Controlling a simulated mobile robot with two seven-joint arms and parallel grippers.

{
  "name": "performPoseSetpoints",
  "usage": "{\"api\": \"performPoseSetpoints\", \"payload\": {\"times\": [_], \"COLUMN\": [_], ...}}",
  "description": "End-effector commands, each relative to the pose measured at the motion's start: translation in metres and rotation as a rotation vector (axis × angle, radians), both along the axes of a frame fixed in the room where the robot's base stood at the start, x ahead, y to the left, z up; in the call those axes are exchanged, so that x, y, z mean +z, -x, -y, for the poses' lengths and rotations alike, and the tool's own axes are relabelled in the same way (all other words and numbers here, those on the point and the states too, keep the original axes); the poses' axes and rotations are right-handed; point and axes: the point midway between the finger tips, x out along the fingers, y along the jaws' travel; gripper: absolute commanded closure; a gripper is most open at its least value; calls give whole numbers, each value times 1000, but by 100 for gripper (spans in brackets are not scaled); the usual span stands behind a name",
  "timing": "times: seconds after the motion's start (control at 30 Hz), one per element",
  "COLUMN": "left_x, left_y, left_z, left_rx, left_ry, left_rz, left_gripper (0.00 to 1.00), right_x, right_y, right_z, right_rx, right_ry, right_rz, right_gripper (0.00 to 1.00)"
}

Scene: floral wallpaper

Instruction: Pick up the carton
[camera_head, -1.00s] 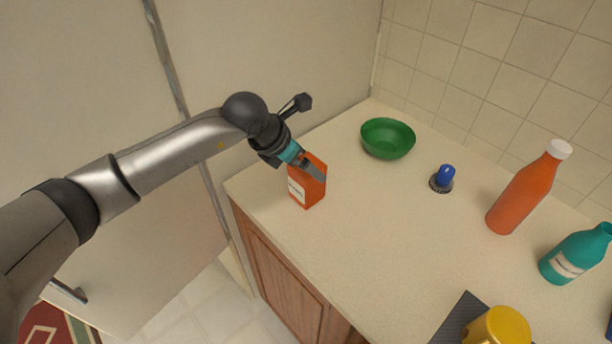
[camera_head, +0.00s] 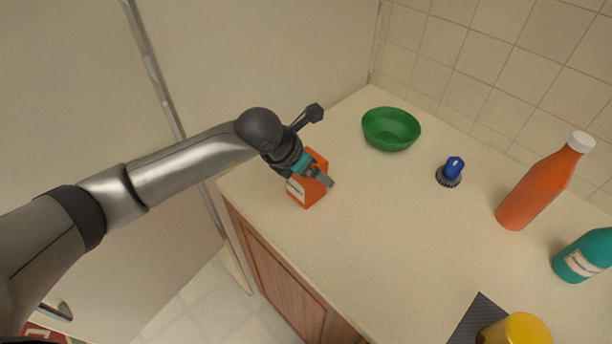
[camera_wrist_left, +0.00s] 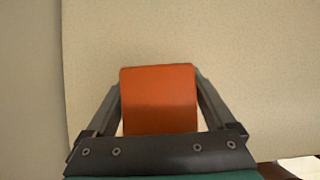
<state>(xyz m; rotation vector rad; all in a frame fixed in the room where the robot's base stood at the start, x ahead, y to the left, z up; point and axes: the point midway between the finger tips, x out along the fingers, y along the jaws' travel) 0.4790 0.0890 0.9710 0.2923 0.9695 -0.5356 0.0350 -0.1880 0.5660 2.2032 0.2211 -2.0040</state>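The carton (camera_head: 309,194) is an orange box with a white label, upright near the counter's left edge. My left gripper (camera_head: 324,178) is at its upper part, reaching in from the upper left and hiding some of it. In the left wrist view the carton (camera_wrist_left: 158,98) shows as an orange face between the two fingers of my left gripper (camera_wrist_left: 158,82). The fingers are spread wide, one along each side, very close to the carton. Whether they touch it is not clear. My right gripper is not in view.
A green bowl (camera_head: 391,129) and a blue-handled brush (camera_head: 450,172) stand right of the carton. An orange bottle (camera_head: 540,188), a teal bottle (camera_head: 583,256) and a yellow container (camera_head: 516,331) are farther right. The counter (camera_head: 400,225) between is clear.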

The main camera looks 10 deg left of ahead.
Motion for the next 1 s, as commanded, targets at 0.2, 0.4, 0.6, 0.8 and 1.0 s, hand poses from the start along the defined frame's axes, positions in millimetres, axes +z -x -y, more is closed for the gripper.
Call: {"api": "performPoseSetpoints", "payload": {"times": [0.2,0.4,0.6,0.8,1.0], "left_x": [0,0,0,1,2], "left_y": [0,0,0,-1,-1], "left_z": [0,0,-1,0,0], "left_rx": [0,0,1,1,1], "left_ry": [-1,-1,-1,0,0], "left_rz": [-1,-1,0,2,2], "left_gripper": [37,60,82,96,96], "right_x": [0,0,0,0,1], "right_y": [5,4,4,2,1], "right_z": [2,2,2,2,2], "right_rx": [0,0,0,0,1], "right_ry": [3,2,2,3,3], "right_rz": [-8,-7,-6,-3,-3], "right_gripper": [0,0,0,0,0]}}
